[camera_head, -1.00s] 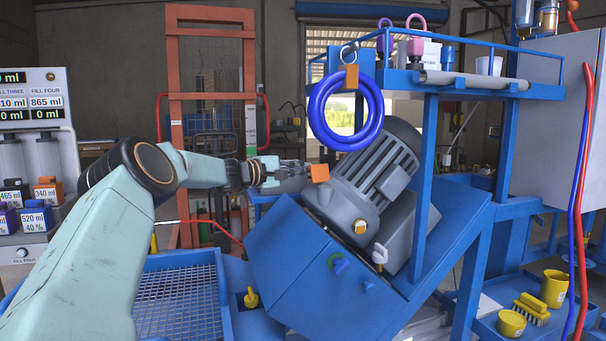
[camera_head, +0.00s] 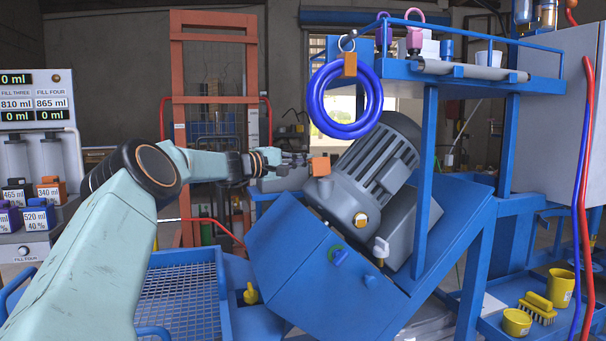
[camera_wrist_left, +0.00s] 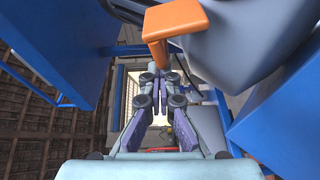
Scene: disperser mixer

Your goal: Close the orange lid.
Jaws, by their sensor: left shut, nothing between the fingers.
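An orange block-like piece (camera_head: 320,166), which looks like the lid's handle, sticks out at the left of the grey motor-shaped body (camera_head: 375,175). In the left wrist view the orange piece (camera_wrist_left: 175,20) shows large at the top, with a flat plate and a bent part below it, close to the grey body. My left gripper (camera_head: 302,161) is just left of the orange piece in the head view. Its fingers (camera_wrist_left: 155,85) are shut and empty, below the orange piece in the wrist view. I cannot tell whether they touch it. My right gripper is not in view.
A blue hose ring (camera_head: 345,103) hangs above the motor from the blue frame (camera_head: 425,180). A blue slanted housing (camera_head: 320,275) lies below. A mesh-floored blue tray (camera_head: 185,300) is at lower left. Yellow cups and a brush (camera_head: 537,308) stand at lower right.

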